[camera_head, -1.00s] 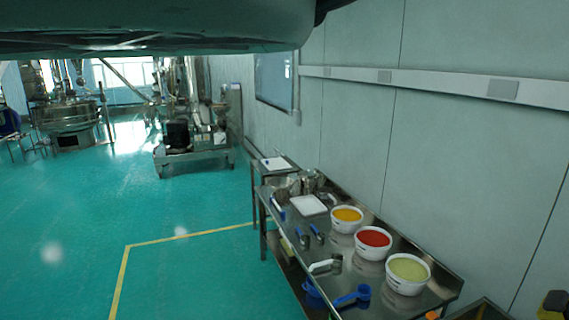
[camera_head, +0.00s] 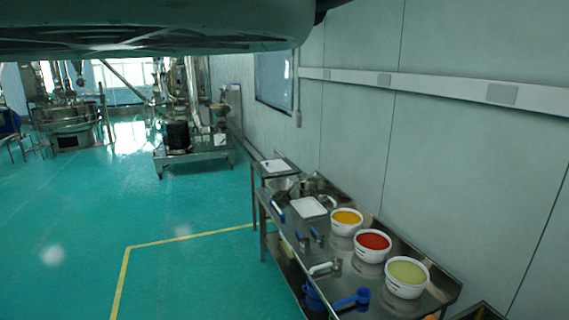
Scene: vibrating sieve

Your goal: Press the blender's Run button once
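I cannot make out a blender or a Run button for certain in the head view. Steel process machines stand far off at the back left: a round sieve-like machine (camera_head: 65,118) and a wheeled machine on a low steel frame (camera_head: 192,150). Any buttons on them are too small to tell. My gripper is not in view; a dark part of my own body covers the top of the picture.
A steel table (camera_head: 345,262) along the right wall holds tubs of yellow (camera_head: 347,217), red (camera_head: 374,241) and pale green (camera_head: 408,272) contents, a white tray (camera_head: 308,207) and a blue scoop (camera_head: 352,299). The green floor (camera_head: 190,210) at left is clear.

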